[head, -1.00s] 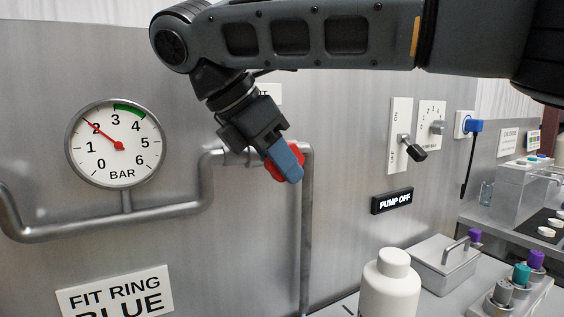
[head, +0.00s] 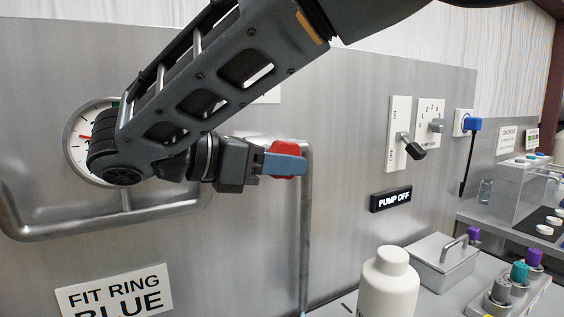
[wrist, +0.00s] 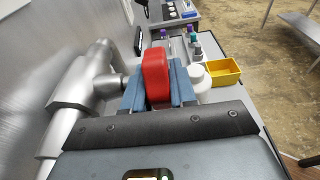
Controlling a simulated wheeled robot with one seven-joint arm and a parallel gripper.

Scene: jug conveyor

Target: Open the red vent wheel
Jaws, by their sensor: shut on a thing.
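The red vent wheel (head: 283,150) sits on the grey pipe at the upper bend, in front of the metal panel. My gripper (head: 286,163) reaches it from the left, with its blue fingers level. In the wrist view the red wheel (wrist: 155,77) stands between the two blue fingers (wrist: 157,90), which are shut on it. The pressure gauge (head: 80,140) is mostly hidden behind my arm; part of its red needle shows.
The grey pipe (head: 306,230) runs down the panel. A sign reads PUMP OFF (head: 391,198), below a black-handled switch (head: 405,145). A white bottle (head: 388,285) and a lidded metal box (head: 440,262) stand on the bench. A yellow bin (wrist: 222,72) shows in the wrist view.

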